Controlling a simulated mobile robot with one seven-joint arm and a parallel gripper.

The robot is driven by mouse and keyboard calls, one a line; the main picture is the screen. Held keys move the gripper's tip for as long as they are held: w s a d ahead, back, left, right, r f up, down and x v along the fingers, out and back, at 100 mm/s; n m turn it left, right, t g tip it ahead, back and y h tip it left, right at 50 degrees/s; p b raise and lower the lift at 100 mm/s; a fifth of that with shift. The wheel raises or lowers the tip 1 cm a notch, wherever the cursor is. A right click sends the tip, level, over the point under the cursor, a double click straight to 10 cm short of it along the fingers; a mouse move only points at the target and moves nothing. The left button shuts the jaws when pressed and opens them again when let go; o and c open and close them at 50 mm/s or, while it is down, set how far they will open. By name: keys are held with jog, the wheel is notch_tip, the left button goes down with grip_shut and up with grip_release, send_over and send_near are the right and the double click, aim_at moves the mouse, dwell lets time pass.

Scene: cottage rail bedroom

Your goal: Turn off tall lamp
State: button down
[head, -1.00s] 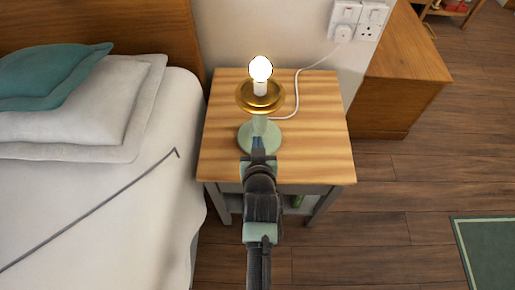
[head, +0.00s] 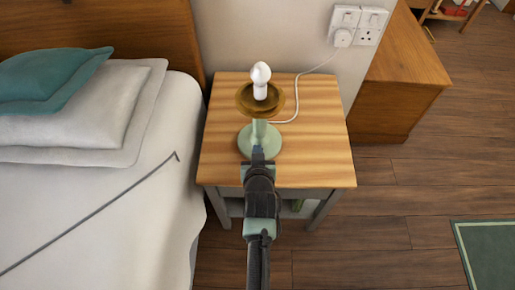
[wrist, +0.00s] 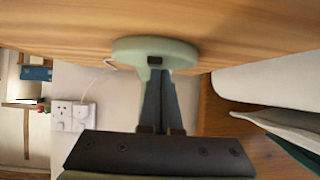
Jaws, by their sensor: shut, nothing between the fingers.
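The lamp (head: 260,135) stands upright on the wooden nightstand, with a pale green base, a brass dish and a bare white bulb (head: 261,74). The bulb is dark. My gripper (head: 258,153) is shut and empty at the near side of the lamp base. In the wrist view my gripper's fingers (wrist: 160,78) reach the green base (wrist: 180,52), right by a small dark switch (wrist: 155,60) on it. I cannot tell whether the fingertips touch the switch.
The nightstand top (head: 325,150) is clear around the lamp. A white cord (head: 298,85) runs from the lamp to a wall socket (head: 357,25). A bed (head: 90,200) with a thin dark rod (head: 100,207) stands at left, a wooden cabinet (head: 400,75) at right.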

jog(key=shift+w+r, duration=0.4)
jog(key=shift+w, duration=0.3)
dwell(0.3)
